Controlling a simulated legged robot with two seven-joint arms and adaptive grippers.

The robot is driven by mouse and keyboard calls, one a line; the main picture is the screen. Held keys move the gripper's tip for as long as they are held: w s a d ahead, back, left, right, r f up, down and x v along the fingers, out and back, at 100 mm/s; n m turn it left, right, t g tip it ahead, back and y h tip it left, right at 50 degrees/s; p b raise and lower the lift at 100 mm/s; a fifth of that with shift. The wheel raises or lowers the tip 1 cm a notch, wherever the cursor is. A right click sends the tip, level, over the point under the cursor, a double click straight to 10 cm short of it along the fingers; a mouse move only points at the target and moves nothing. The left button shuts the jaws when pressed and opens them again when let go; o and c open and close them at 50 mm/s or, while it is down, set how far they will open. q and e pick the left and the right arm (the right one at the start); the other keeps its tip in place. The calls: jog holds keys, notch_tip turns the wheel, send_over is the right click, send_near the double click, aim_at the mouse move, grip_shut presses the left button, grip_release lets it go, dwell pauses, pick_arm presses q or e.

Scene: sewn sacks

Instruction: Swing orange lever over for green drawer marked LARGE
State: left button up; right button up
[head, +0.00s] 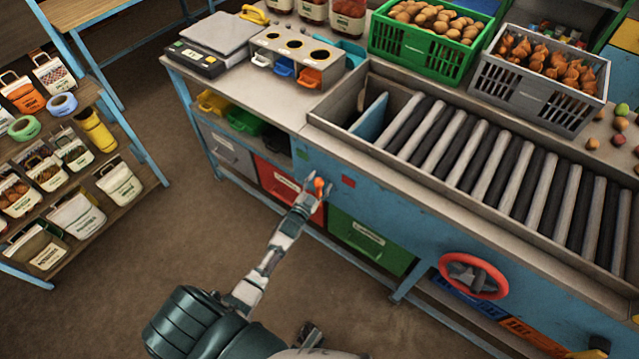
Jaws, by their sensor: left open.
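The orange lever (319,184) is on the blue front panel of the bench, with its round knob showing. My left gripper (314,192) is at the lever, with its open fingers close around or just below the knob; I cannot tell whether they touch it. The lever's shaft is mostly hidden by the fingers. The green drawer (370,240) is to the lower right of the lever, seems closed, and has a pale label too small to read. A red drawer (277,181) is to the left. My right gripper is not clearly visible.
A small green square (302,153) and a red square (348,181) flank the lever on the panel. A roller conveyor (480,155) runs along the bench top. A shelf of sacks (75,215) stands left; floor between is clear.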

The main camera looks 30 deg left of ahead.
aim_at(309, 171)
pick_arm(q)
jog(key=shift+a+f, duration=0.1)
jog(key=shift+a, duration=0.15)
grip_shut()
jog(key=shift+a, duration=0.1)
pick_arm(e)
jog(key=shift+a+r, duration=0.1)
jog(key=shift+a, duration=0.1)
pick_arm(q)
jog(key=a+n, duration=0.2)
jog(key=a+f+n, duration=0.1)
jog(key=a+n, duration=0.1)
jog(key=a, duration=0.1)
jog(key=shift+w+f+g, duration=0.1)
jog(key=shift+w+g, duration=0.05)
jog(key=shift+g, duration=0.25)
jog(key=shift+a+f+n, duration=0.2)
jog(key=shift+a+n, duration=0.25)
jog(key=shift+n, duration=0.05)
grip_release()
pick_arm(e)
jog(key=shift+s+d+f, duration=0.1)
jog(key=shift+f, duration=0.4)
pick_arm(q)
jog(key=shift+a, duration=0.1)
pick_arm(e)
jog(key=shift+r, duration=0.1)
